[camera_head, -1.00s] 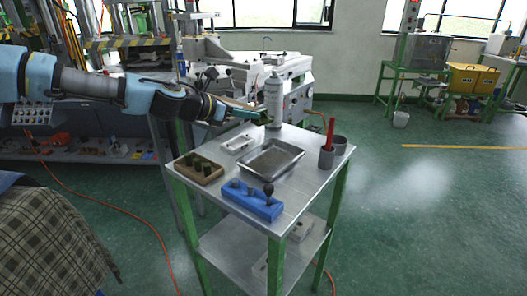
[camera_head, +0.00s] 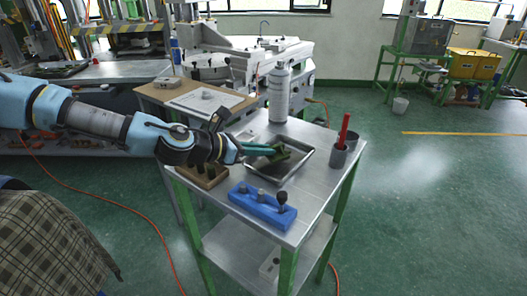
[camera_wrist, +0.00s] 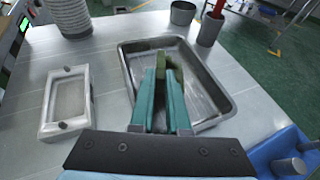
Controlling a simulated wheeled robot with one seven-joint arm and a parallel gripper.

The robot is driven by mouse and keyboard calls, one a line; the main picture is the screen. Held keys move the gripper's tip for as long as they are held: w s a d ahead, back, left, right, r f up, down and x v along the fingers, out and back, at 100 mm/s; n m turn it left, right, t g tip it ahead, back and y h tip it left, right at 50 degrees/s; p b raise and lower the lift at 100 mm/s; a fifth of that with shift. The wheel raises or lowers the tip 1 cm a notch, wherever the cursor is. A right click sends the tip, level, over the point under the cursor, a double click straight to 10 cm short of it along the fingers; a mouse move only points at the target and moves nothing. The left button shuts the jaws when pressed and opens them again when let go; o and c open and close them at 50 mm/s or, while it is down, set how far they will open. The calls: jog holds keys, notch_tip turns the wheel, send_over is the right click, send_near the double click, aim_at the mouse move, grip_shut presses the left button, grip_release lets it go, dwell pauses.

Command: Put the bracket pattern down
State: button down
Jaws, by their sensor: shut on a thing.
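My gripper (camera_head: 271,149) is shut on the dark green bracket pattern (camera_head: 283,154), over the metal tray (camera_head: 307,158) on the small steel table. In the wrist view the teal fingers of my gripper (camera_wrist: 163,80) reach over the tray (camera_wrist: 216,87), with the olive-green pattern (camera_wrist: 150,58) at their tips. The fingers hide part of the pattern. I cannot tell whether its underside touches the tray floor. The bare tray floor shows around it.
A blue block with knobs (camera_head: 262,206) stands at the table's front, a wooden block (camera_head: 205,179) at its left. A grey bottle (camera_head: 279,93) stands behind the tray. Cups, one with a red-handled tool (camera_head: 343,131), stand right. A white frame (camera_wrist: 44,122) lies left.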

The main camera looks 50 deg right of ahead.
jog(key=shift+f, duration=0.6)
jog(key=shift+f, duration=0.2)
jog(key=c, duration=0.9)
grip_release()
jog(key=shift+r, duration=0.1)
jog(key=shift+r, duration=0.15)
jog(key=shift+w+a, duration=0.15)
jog(key=shift+a, duration=0.2)
jog(key=b+v, duration=0.3)
jog(key=v, duration=0.8)
jog(key=shift+a+r, duration=0.1)
